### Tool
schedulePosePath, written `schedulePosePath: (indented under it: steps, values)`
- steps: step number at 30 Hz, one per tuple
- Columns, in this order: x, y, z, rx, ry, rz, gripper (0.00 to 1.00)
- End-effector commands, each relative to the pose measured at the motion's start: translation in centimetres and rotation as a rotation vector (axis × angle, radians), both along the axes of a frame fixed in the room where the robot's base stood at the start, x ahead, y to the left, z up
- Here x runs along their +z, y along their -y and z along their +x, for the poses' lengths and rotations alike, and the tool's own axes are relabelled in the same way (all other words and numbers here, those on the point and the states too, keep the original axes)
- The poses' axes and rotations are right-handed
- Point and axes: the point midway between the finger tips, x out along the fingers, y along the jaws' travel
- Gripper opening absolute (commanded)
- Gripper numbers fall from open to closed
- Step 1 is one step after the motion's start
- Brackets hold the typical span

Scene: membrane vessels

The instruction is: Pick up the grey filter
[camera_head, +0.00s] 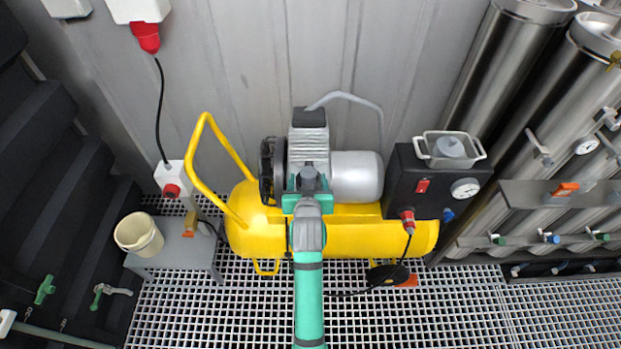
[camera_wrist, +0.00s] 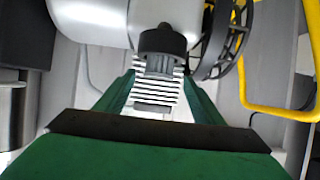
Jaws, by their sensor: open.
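A short dark grey cylinder, seemingly the grey filter (camera_head: 309,173), sits on the compressor just past my gripper (camera_head: 308,185). In the wrist view the filter (camera_wrist: 162,41) is upright in the picture's middle, in front of a silver tank. My gripper (camera_wrist: 160,82) is open, with its green fingers to the left and right of the filter's line. The filter shows mostly beyond the fingertips; I cannot tell whether they touch it. Ribbed metal of the compressor shows between the fingers. The filter's lower part is partly hidden in the head view.
The yellow compressor (camera_head: 381,236) stands on a grating floor, its yellow handle (camera_head: 196,165) rising at left. A black box (camera_head: 400,190) at right bears a metal tray (camera_head: 427,160) with a light grey round part (camera_head: 451,146). A bucket (camera_head: 138,235) stands on a grey stand at left.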

Motion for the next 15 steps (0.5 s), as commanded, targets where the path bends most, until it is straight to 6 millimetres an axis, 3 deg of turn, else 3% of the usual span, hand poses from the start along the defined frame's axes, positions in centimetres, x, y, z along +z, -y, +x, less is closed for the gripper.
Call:
schedulePosePath:
  steps: [6,15]
  values:
    - [-1.2,0.4,2.4,-0.008,0.0,0.0,0.62]
    - [-1.4,0.7,2.7,-0.011,0.0,0.0,0.62]
